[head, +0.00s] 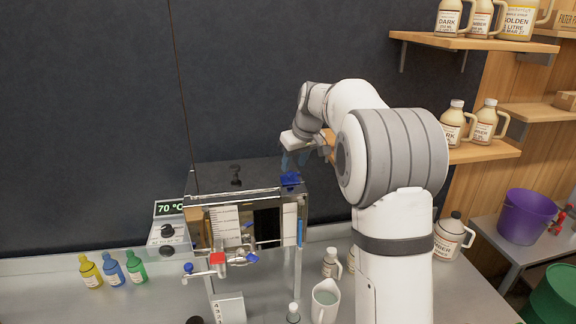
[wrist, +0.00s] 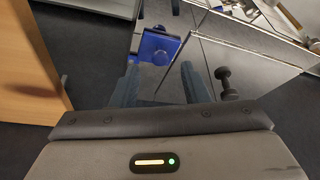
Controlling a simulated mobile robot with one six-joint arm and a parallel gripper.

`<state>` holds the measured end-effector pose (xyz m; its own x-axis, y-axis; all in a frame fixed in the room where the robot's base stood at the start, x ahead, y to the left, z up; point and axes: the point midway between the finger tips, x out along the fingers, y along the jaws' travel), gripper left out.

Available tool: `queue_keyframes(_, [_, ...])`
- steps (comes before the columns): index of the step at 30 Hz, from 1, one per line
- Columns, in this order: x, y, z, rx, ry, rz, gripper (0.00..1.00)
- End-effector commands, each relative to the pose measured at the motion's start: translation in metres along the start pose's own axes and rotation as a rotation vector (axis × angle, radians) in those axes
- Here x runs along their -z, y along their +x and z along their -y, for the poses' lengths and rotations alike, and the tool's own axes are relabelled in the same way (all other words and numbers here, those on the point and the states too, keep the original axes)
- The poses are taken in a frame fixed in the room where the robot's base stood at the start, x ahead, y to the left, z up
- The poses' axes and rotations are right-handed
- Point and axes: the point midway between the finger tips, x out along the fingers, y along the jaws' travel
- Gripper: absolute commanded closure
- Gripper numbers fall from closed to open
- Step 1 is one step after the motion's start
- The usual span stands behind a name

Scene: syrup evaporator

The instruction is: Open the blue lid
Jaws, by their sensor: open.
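The blue lid (head: 290,179) is a small blue square on the top right corner of the shiny metal evaporator (head: 245,200). In the wrist view the blue lid (wrist: 158,46) lies just beyond my fingertips, with a round knob-like part on it, and it appears flat and closed. My gripper (head: 296,158) is above that corner of the evaporator, pointing down. Its two blue-grey fingers (wrist: 160,82) are apart with nothing between them. They seem clear of the lid; the exact gap cannot be told.
A dark knob (head: 235,170) stands on the evaporator's top, left of the lid. Red and blue valves (head: 218,259) stick out in front. A jug (head: 325,300) and small bottles stand on the counter. Shelves with syrup bottles (head: 453,122) are at the right. A dark wall is behind.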

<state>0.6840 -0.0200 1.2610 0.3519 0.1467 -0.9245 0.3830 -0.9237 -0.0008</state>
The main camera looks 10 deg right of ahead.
Motion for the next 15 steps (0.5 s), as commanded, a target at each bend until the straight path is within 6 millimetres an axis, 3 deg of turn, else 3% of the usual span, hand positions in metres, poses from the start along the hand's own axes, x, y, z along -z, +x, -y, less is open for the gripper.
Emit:
queue_keyframes(6, [0.0, 0.025, 0.001, 0.0, -0.001, 0.001, 0.59])
queue_keyframes(15, [0.0, 0.032, 0.001, -0.001, -0.001, -0.001, 0.59])
